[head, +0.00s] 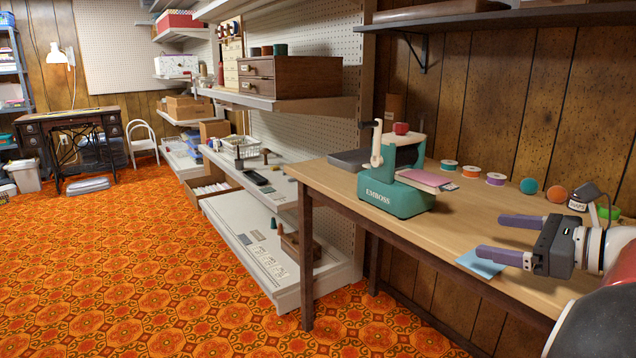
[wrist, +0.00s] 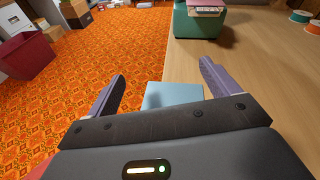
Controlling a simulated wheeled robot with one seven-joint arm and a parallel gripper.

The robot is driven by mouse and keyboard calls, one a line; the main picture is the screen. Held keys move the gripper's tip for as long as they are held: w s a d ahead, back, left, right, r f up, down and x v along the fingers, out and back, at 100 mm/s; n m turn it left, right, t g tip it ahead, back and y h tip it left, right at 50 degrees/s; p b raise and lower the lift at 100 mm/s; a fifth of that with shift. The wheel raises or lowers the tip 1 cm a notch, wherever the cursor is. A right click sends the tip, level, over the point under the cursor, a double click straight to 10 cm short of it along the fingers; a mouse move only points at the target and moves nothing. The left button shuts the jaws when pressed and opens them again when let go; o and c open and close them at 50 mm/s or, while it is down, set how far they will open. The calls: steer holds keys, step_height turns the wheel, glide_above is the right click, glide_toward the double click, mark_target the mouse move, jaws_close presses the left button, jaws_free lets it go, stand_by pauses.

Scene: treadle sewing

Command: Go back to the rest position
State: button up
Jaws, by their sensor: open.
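My gripper (head: 500,238) is at the right of the head view, above the front edge of the wooden table (head: 330,180). Its two purple fingers are apart with nothing between them. In the wrist view my gripper (wrist: 160,90) is also open, with its fingers spread to either side. A light blue sheet (head: 481,264) lies on the table near the front edge, partly hidden by the lower finger. The sheet (wrist: 172,95) shows beyond the fingers in the wrist view.
A green embosser (head: 395,190) marked EMBOSS stands on the table, with a pink pad (head: 425,178) on it. Shelves (head: 265,100) stand to the left. The orange carpet (head: 130,260) is mostly clear.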

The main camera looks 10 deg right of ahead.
steer(key=s+a+f+n+g+h, duration=0.1)
steer(key=a+f+n+g, duration=0.35)
steer(key=a, duration=0.55)
steer(key=s+a+f+n+g, duration=0.1)
steer(key=a+f+n+g, duration=0.2)
steer(key=a+n, duration=0.45)
steer(key=s+a+f+n+h+p, duration=0.1)
steer(key=s+a+f+n+h, duration=0.5)
steer(key=n, duration=1)
steer(key=s+a+f, duration=0.1)
steer(key=s+a, duration=0.1)
steer(key=s, duration=0.1)
steer(key=shift+s+a+h, duration=0.3)
steer(key=shift+a, duration=0.1)
